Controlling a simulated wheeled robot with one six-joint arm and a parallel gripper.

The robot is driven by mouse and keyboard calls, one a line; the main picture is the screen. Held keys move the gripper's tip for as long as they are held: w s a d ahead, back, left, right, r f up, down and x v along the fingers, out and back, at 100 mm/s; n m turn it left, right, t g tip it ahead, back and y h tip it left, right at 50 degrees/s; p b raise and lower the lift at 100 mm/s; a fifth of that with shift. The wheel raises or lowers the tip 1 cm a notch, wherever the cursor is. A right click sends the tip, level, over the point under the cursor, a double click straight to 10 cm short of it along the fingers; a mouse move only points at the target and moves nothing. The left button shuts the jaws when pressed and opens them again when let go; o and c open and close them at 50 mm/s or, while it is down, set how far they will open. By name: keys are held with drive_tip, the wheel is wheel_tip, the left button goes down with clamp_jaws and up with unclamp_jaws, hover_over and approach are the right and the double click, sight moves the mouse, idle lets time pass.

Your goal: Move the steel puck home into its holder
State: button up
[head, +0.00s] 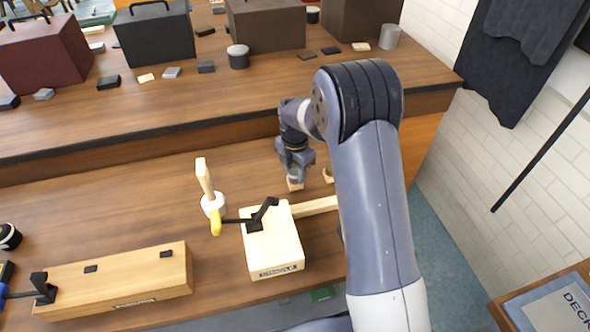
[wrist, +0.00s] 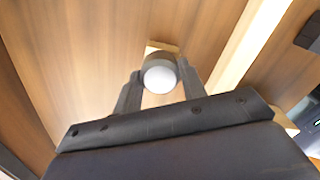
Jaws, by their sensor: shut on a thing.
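My gripper (head: 295,168) is low over the far right of the wooden bench in the head view. In the wrist view its two fingers (wrist: 160,84) are shut on the steel puck (wrist: 159,73), a short grey cylinder with a bright round face. The puck cannot be made out in the head view. A small pale wooden piece (wrist: 161,46) shows just beyond the puck in the wrist view. In the head view a small wooden piece (head: 295,185) lies just below the gripper. I cannot tell which piece is the holder, or whether the puck touches it.
A pale wooden block (head: 272,255) with a black clamp stands in front of the gripper, with a wooden bar (head: 315,206) beside it. Another small wooden piece (head: 328,175) is close to the right.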

sight(295, 172)
drive_tip(key=shift+f, duration=0.15)
drive_tip(key=o, duration=1.2)
wheel_tip(295, 172, up, 11)
drive_tip(key=shift+f+b, duration=0.1)
drive_tip(key=shift+b, duration=0.4)
wheel_tip(295, 172, down, 11)
drive_tip(key=shift+r+p, duration=0.1)
drive_tip(key=shift+p, duration=0.4)
drive_tip(key=shift+r, duration=0.4)
